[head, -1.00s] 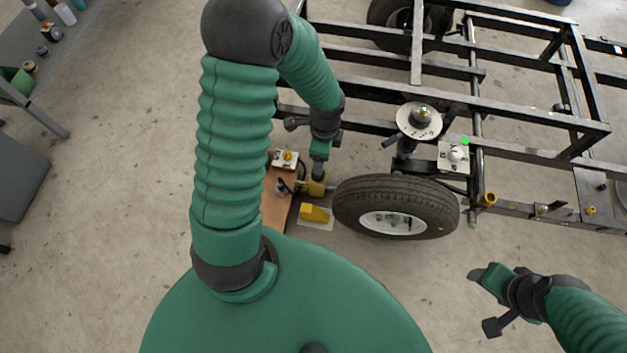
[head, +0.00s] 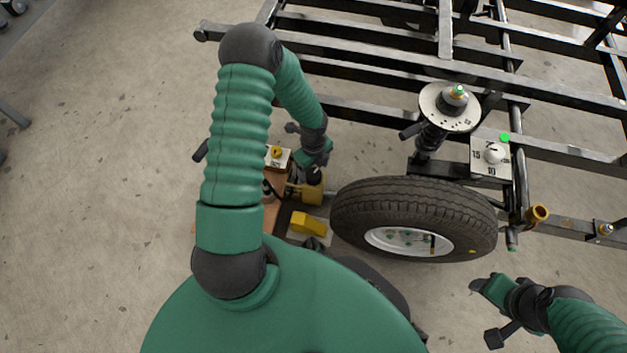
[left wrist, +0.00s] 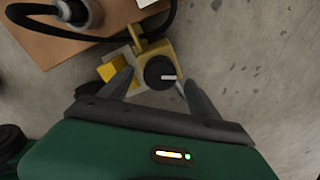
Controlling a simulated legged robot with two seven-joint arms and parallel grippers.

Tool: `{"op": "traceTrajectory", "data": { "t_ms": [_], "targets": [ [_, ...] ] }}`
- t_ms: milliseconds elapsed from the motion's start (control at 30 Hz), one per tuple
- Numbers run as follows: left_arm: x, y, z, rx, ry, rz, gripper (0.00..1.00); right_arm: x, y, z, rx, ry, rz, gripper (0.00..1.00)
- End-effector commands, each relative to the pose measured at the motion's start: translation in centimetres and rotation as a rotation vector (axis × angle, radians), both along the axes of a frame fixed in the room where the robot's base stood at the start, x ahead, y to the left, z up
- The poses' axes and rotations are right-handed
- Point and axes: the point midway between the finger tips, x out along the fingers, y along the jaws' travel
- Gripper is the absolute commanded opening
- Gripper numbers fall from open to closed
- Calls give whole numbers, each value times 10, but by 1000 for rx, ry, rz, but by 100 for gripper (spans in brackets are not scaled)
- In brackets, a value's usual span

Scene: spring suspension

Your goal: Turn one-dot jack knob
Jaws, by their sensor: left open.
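A yellow jack (head: 308,192) stands on the floor left of the tire, with a round black knob (head: 314,174) on top. In the left wrist view the black knob (left wrist: 160,72) carries a short white line, and the yellow jack body (left wrist: 150,50) shows around it. No dot mark can be made out. My left gripper (left wrist: 157,82) is open, its fingers on either side of the knob in that view; contact cannot be told. In the head view my left gripper (head: 315,162) is right over the jack. My right gripper (head: 484,292) is at lower right, away from the jack.
A tire (head: 415,218) and black frame (head: 370,118) lie to the right. A round plate (head: 436,113) tops the spring strut. A white knob (head: 493,153) sits on a numbered plate. A yellow knob (head: 277,152) and yellow wedge (head: 308,223) are near the jack.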

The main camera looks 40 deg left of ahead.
Motion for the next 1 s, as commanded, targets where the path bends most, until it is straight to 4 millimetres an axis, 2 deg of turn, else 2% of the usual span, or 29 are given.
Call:
{"op": "traceTrajectory", "data": {
  "t_ms": [33, 200, 533, 1000],
  "targets": [
    [0, 0, -20, 0, 0, -1, 72, 0, 0, -17, 0, 0, 0, 61],
    [1, 0, -40, 1, -1, -1, 72, 0, 0, -30, 0, 0, 0, 61],
    [1, 0, -41, 1, -1, 1, 72, 0, 0, -30, 0, 0, 0, 61],
    [1, 0, -41, 1, -2, 0, 10, 0, 0, -30, 0, 0, 0, 61]
  ]
}}
